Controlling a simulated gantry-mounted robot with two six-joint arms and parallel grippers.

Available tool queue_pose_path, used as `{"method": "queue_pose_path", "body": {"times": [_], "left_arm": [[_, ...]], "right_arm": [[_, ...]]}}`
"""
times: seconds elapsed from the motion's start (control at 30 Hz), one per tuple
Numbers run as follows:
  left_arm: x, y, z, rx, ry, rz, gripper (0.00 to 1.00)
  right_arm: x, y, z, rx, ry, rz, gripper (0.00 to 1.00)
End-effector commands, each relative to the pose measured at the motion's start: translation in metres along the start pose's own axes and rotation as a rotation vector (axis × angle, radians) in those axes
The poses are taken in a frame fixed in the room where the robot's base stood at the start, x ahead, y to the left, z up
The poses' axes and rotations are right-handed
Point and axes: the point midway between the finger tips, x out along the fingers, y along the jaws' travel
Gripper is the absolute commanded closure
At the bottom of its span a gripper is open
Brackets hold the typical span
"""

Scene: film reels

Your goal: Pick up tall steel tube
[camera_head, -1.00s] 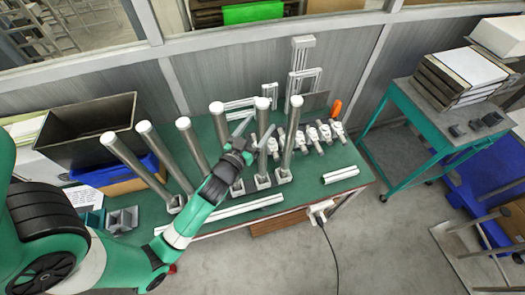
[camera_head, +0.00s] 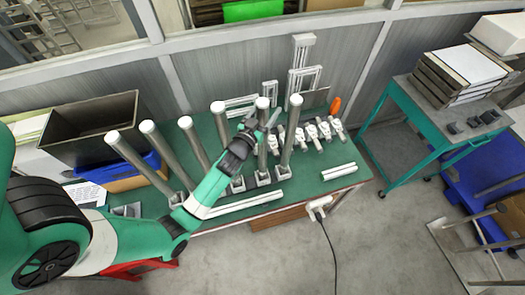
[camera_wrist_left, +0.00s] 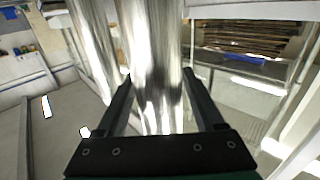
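Several tall steel tubes with pale tops stand along the green workbench in the head view. My left gripper (camera_head: 262,119) is at the upper part of one tall steel tube (camera_head: 262,150), second from the right. In the left wrist view that tube (camera_wrist_left: 152,45) lies between the two black fingers, which are spread to either side of it; contact is not clear. Another tall tube (camera_head: 289,135) stands to its right, and a third (camera_head: 217,120) to its left. My right gripper is not in view.
A dark open bin (camera_head: 90,130) stands at the bench's left. Small white clamp-like parts (camera_head: 310,130) lie right of the tubes. White bars (camera_head: 245,203) lie along the front edge. A green cart (camera_head: 405,110) with stacked trays stands at right.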

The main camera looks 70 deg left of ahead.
Motion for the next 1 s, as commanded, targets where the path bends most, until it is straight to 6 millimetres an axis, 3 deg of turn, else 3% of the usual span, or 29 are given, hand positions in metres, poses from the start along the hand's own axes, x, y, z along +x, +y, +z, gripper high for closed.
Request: {"method": "queue_pose_path", "body": {"times": [0.03,0.37,1.0], "left_arm": [[-0.0001,0.0001,0.0,0.0,0.0,0.0,0.41],[-0.0003,0.0001,-0.0001,0.0,0.0,0.0,1.0],[-0.0002,0.0002,-0.0004,0.0,0.0,0.0,1.0]], "right_arm": [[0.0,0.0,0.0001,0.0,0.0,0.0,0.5],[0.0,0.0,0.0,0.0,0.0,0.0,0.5],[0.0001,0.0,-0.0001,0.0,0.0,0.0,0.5]]}}
